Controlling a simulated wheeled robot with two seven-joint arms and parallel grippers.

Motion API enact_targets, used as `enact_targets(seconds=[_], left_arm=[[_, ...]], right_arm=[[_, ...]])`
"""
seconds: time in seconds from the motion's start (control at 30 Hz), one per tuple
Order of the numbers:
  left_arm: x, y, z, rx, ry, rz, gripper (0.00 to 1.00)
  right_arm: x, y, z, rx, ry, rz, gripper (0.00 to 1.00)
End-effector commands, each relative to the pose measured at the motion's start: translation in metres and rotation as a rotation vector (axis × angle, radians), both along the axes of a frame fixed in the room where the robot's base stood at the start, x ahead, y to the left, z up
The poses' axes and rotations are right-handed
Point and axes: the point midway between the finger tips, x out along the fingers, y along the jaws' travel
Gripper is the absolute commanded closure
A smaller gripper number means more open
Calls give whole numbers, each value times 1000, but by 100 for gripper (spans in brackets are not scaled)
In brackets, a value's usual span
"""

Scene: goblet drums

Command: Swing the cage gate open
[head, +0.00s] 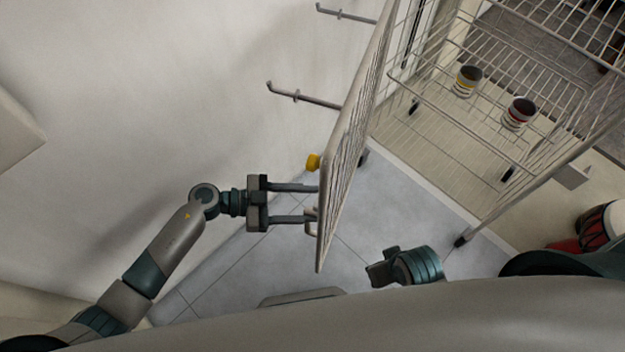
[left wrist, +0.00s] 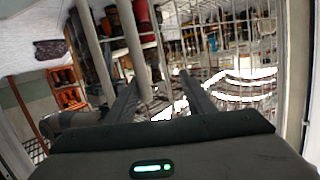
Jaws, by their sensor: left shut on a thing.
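The cage gate (head: 352,125) is a pale wire-mesh panel with a rounded frame, seen nearly edge-on in the head view. It stands out from the cage (head: 480,140) at an angle, with a gap on its right side. My left gripper (head: 318,203) reaches it from the left and is shut on the gate near its lower front end, by a small handle (head: 310,228). In the left wrist view its fingers (left wrist: 162,92) straddle a grey bar; the exact contact is hidden. My right gripper (head: 383,270) seems folded low; its fingers cannot be made out.
Two hooks (head: 302,97) stick out left of the gate. A small yellow object (head: 313,162) lies beyond my left fingers. A red drum (head: 600,228) is at the right. Grey floor tiles are clear below.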

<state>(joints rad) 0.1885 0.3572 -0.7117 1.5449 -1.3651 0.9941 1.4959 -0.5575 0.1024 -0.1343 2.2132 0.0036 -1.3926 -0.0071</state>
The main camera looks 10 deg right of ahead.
Motion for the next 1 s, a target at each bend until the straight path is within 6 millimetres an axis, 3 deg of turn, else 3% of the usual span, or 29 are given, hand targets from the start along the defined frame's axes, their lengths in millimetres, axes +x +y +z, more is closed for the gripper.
enact_targets(seconds=[0.03,0.27,0.3,0.4,1.0], left_arm=[[16,-16,81,-223,97,26,69],[15,-17,81,-223,97,26,69],[6,-4,13,-14,-6,9,69],[6,-4,13,-14,-7,9,78],[3,27,10,-12,-10,5,78]], right_arm=[[0,0,5,-2,4,0,100],[0,-1,4,-2,4,0,100],[0,-1,4,-2,4,0,100],[0,0,4,-2,4,0,100],[0,0,9,-1,3,0,100]])
